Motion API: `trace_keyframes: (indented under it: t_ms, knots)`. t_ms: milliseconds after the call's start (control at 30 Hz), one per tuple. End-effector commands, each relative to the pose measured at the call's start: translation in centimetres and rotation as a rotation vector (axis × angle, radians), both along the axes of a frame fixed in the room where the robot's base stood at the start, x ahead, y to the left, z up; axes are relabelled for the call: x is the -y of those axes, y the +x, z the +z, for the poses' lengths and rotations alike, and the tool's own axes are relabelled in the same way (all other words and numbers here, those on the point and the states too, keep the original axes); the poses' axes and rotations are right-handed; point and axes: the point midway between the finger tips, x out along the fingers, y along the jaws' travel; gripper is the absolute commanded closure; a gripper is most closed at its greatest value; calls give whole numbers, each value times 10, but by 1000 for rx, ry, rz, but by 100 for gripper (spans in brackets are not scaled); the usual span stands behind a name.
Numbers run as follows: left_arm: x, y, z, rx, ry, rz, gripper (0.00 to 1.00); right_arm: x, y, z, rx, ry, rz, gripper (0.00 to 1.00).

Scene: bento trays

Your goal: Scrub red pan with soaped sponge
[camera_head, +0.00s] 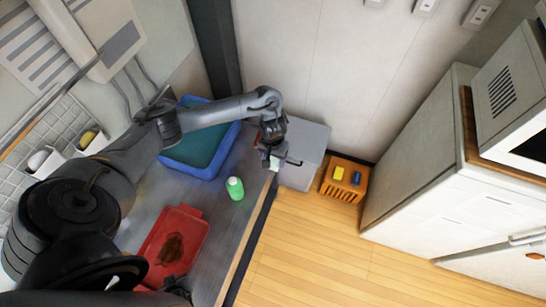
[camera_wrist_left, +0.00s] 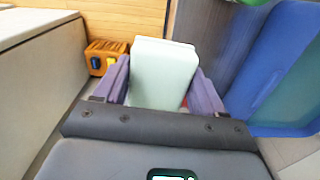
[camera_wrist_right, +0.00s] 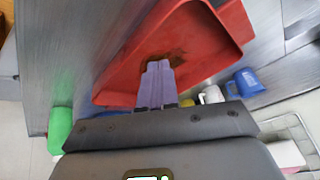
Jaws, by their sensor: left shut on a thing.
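The red pan (camera_head: 186,226) lies on the grey counter with a dark brown stain on its bottom. It also shows in the right wrist view (camera_wrist_right: 125,75). My left gripper (camera_head: 272,160) is shut on a pale mint block, seemingly the sponge (camera_wrist_left: 163,75), beyond the far end of the counter, away from the pan. My right gripper (camera_wrist_right: 157,68) is over the pan; its fingers are close together with nothing visible between them. In the head view it is mostly hidden by my arm. A green bottle (camera_head: 235,188) stands between the pan and the blue basin.
The blue basin (camera_head: 232,140) holds teal water. A grey box (camera_head: 310,140) and an orange crate (camera_head: 344,190) with yellow and blue items are beyond the counter's end. White mug (camera_wrist_right: 211,95) and blue mug (camera_wrist_right: 247,82) are near the pan. The wooden floor is clear.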

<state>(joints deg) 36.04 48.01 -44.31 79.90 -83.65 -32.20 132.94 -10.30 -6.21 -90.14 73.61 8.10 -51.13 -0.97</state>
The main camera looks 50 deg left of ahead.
Motion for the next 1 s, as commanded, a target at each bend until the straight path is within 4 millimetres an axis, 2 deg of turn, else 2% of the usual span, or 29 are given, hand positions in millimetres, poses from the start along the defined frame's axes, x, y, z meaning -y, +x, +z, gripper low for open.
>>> trace_keyframes:
  t_ms: [33, 133, 200, 367, 1000]
  knots:
    - [0, 0, 9, 0, 0, 0, 55, -1, -5, 5, 32, -6, 47, 100]
    - [0, 0, 18, 0, 0, 0, 55, -5, -9, 13, 89, -4, 119, 100]
    - [0, 0, 22, 0, 0, 0, 55, -11, -2, 22, 124, 10, 145, 100]
    - [0, 0, 21, 0, 0, 0, 55, -12, 11, 20, 144, 12, 141, 100]
    - [0, 0, -28, 0, 0, 0, 55, -12, 14, -26, 146, 13, 139, 100]
